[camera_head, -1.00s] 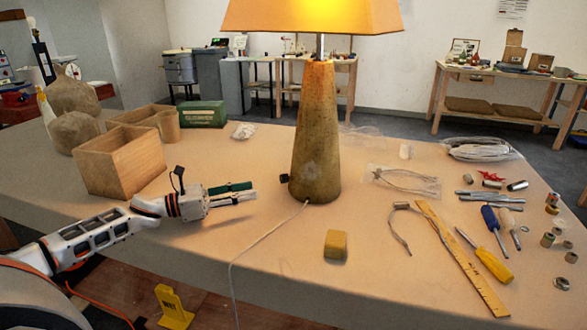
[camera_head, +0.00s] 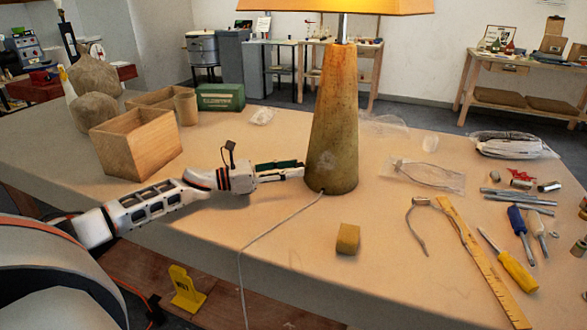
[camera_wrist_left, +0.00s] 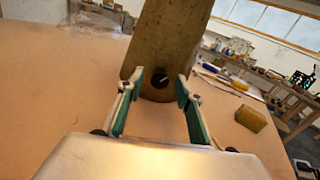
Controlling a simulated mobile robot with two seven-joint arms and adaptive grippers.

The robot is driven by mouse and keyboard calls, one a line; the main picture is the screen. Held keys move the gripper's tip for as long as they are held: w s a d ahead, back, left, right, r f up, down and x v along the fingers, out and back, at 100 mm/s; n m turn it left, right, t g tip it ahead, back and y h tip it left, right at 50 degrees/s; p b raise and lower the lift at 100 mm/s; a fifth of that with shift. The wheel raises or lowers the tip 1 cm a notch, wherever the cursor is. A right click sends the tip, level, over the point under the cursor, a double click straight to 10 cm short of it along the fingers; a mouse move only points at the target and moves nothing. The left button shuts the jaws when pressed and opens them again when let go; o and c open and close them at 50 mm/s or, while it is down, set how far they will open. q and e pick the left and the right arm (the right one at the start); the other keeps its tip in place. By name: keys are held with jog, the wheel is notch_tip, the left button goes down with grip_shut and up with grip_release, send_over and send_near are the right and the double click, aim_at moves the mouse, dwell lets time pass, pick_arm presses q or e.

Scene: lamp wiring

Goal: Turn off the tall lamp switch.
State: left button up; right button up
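The tall lamp (camera_head: 335,120) stands on the table, with a tapered brown base and a lit orange shade (camera_head: 340,5). Its dark round switch knob (camera_wrist_left: 159,79), with a light mark, sits low on the base in the left wrist view. My left gripper (camera_head: 302,169) points at the left side of the lamp base, close to it. In the wrist view its two green-padded fingers (camera_wrist_left: 160,77) are open, one on each side of the knob. I cannot tell whether they touch it. The knob is hidden in the head view. My right gripper is not in view.
A white cord (camera_head: 268,232) runs from the lamp base over the table's front edge. A yellow block (camera_head: 348,239) lies right of it. Wooden boxes (camera_head: 150,150) and a green box (camera_head: 220,97) stand left. A ruler (camera_head: 480,262) and several tools lie right.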

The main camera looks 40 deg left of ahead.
pick_arm(q)
jog(key=shift+w+d, duration=0.3)
jog(key=shift+w, duration=0.1)
grip_shut()
